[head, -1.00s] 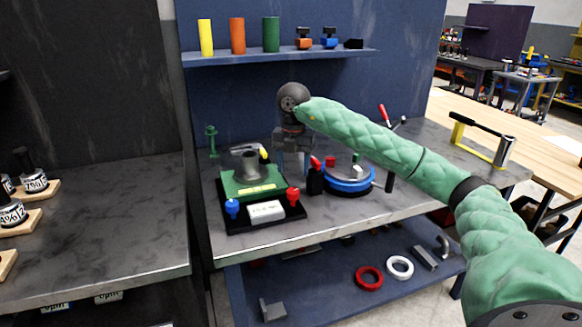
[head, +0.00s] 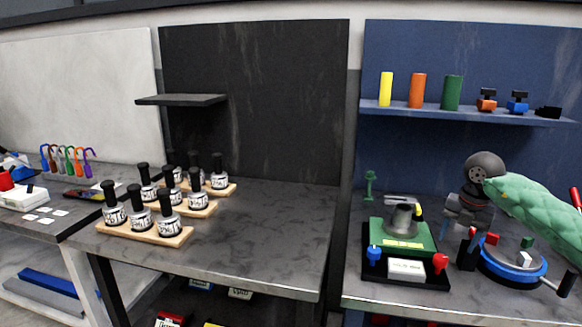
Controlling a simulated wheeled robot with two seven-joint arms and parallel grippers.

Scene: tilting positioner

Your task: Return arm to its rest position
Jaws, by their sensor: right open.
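My right arm, in a green quilted sleeve, comes in from the right edge of the head view. Its dark gripper (head: 462,238) points down, open, above the bench between the green fixture and the blue-ringed round table. The green fixture (head: 425,239) stands on a black base, with a grey cylinder (head: 403,220) on top and a blue and a red knob in front. The blue-ringed round table (head: 505,272) has small red, white and green parts on it. Whether the fingertips touch anything is unclear. My left gripper is not in view.
A blue shelf (head: 462,113) above holds yellow, orange and green cylinders and small clamps. A small black shelf (head: 185,99) juts from the dark panel.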

